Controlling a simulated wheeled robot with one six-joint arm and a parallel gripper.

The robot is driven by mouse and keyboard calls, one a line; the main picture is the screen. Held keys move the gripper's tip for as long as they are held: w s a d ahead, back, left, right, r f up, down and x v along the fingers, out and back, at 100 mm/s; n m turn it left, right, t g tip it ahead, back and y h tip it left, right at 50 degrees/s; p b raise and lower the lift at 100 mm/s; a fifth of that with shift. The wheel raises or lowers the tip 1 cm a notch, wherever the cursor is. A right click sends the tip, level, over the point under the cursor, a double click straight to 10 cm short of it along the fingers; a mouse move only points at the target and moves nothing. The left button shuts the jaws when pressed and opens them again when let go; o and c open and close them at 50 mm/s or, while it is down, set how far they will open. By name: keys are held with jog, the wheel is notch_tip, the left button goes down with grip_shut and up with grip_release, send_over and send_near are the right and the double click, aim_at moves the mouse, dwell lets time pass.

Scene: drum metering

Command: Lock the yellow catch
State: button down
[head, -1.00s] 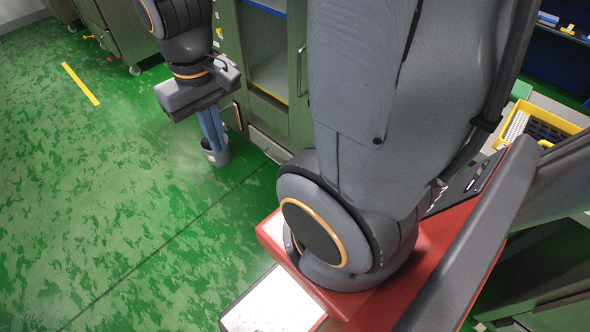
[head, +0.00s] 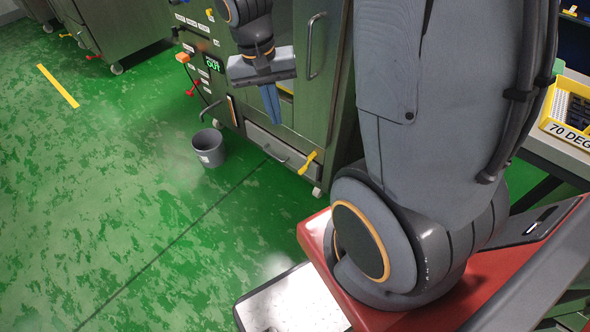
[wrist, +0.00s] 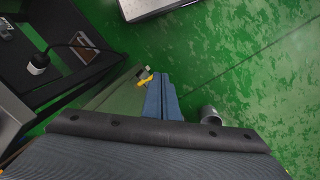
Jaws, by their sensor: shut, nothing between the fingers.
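A yellow catch (head: 307,162) sits low on the steel cabinet (head: 335,110), by the right end of its bottom drawer (head: 275,148). A yellow piece, apparently the same catch, shows in the wrist view (wrist: 145,82), just left of my fingertips in the picture. My gripper (head: 272,120) points down in front of the cabinet, its blue fingers shut and empty. In the head view the fingertips are up and left of the catch, with a visible gap. The fingers also show in the wrist view (wrist: 161,78). Whether the catch is locked I cannot tell.
A grey bucket (head: 209,148) stands on the green floor left of the drawer. An orange handle (head: 182,57) and a red handle (head: 193,90) are on the cabinet's left side. A yellow crate (head: 570,110) is on the bench at right.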

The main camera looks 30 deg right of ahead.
jog(key=w+d+f+m+h+b, duration=0.1)
jog(key=w+d+f+m+b, duration=0.2)
jog(key=w+f+b, duration=0.5)
jog(key=w+d+f+m+h+b, duration=0.1)
jog(key=w+d+f+m+b, duration=0.25)
jog(key=f, duration=0.85)
jog(key=w+d+f+m+h+b, duration=0.1)
jog(key=w+d+f+m+b, duration=0.2)
jog(key=w+f+b, duration=0.5)
jog(key=b, duration=0.3)
send_near(305, 166)
notch_tip(305, 166, down, 6)
jog(key=shift+w+r+g, duration=0.1)
jog(key=shift+w+g, duration=0.05)
jog(key=shift+g, duration=0.25)
jog(key=shift+d, duration=0.15)
